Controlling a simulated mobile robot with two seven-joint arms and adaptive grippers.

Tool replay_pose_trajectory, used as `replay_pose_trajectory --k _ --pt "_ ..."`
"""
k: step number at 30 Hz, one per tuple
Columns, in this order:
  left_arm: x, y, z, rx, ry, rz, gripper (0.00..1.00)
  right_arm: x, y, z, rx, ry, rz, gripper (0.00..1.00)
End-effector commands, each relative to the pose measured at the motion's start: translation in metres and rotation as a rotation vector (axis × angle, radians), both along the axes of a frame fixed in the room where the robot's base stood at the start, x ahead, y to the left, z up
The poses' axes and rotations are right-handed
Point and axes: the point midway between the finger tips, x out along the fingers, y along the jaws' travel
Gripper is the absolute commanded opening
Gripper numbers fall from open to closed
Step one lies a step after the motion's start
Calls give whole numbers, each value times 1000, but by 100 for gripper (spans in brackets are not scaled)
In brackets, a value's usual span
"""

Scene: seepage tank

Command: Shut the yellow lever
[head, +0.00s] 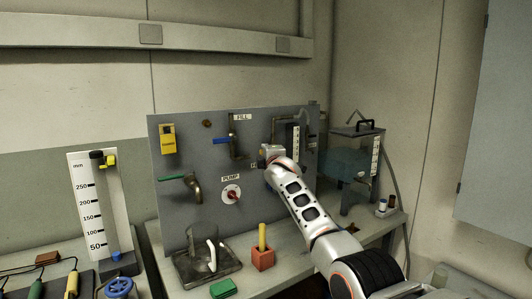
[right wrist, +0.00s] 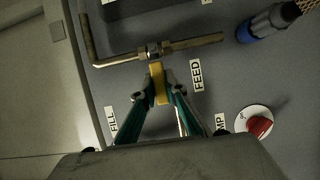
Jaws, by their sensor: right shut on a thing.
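The yellow lever (right wrist: 157,84) sits on a valve in a bent brass pipe on the grey panel, beside the FEED label. In the right wrist view it extends roughly square to the straight pipe run (right wrist: 195,42). My right gripper (right wrist: 158,92) is shut on the lever, with one finger on each side. In the head view my right gripper (head: 272,158) is against the right part of the panel and mostly hides the lever. My left gripper is in neither view.
The panel (head: 215,165) also carries a blue-handled valve (head: 222,141), a green-handled tap (head: 173,177) and a red pump knob (head: 231,195). A glass tank (head: 355,160) stands to the right.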

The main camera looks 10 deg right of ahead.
Motion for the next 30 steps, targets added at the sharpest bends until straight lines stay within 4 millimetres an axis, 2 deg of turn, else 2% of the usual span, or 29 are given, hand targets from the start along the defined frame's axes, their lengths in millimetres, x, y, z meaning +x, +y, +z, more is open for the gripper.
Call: replay_pose_trajectory --k 4,5,6,7,20,30 --pt "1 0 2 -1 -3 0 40 0 0 2 8 -3 1 0" --pt "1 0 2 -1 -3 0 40 0 0 2 8 -3 1 17" --pt "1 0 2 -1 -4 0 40 0 0 2 8 -3 1 28" --pt "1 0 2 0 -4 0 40 0 0 2 7 -3 1 30" --pt "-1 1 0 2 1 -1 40 -2 -1 1 2 -2 -2 30" --pt "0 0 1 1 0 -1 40 -23 0 0 4 -4 -4 30"
